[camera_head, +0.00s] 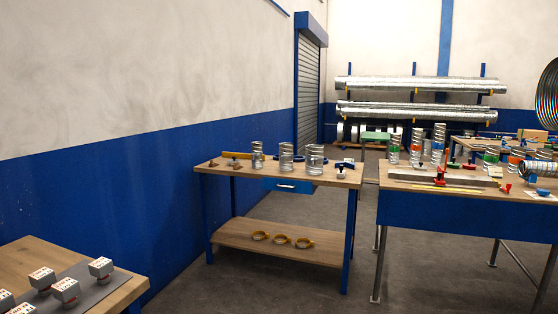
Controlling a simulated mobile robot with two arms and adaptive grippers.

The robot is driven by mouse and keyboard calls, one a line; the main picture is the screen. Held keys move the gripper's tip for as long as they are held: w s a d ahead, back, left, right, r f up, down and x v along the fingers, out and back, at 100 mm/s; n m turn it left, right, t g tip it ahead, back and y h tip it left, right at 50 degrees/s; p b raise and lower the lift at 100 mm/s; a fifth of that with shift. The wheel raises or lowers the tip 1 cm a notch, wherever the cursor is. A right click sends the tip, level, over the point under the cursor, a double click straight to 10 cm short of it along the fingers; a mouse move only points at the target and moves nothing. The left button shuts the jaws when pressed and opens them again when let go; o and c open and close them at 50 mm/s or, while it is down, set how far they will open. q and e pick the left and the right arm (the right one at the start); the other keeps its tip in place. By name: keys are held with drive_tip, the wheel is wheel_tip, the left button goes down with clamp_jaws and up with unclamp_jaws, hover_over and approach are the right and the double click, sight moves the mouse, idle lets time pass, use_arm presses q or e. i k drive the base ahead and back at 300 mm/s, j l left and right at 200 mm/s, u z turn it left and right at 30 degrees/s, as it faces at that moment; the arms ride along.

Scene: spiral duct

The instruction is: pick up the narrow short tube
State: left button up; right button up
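Several upright silver spiral tubes are in view. On the middle workbench (232,173), the left tube (257,156) is the narrowest of three. A wider tube (286,157) stands in the middle and the widest tube (315,160) on the right. All three are short and similar in height. They stand apart, with nothing holding them. Neither of my grippers is in view.
Clamps (340,172) and a yellow tool (236,155) lie by the tubes. Yellow rings (281,239) lie on the lower shelf. A right bench (455,212) holds colour-banded tubes (394,149). A left table (28,262) holds small boxes. Grey floor (250,285) is clear between them.

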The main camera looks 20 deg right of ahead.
sight(257, 146)
drive_tip(key=i+z, duration=0.3)
drive_tip(key=i, duration=0.25)
drive_tip(key=i+j+z, duration=0.1)
drive_tip(key=i+z, duration=0.2)
drive_tip(key=i, duration=0.25)
drive_tip(key=i+l+z, duration=0.25)
drive_tip(key=i, duration=0.5)
drive_tip(key=i+j+z, duration=0.25)
drive_tip(key=i, duration=0.45)
drive_tip(key=i+u, duration=0.45)
drive_tip(key=i, duration=0.25)
drive_tip(key=i+l+u, duration=0.15)
drive_tip(key=i+u, duration=0.3)
drive_tip(key=i, duration=0.2)
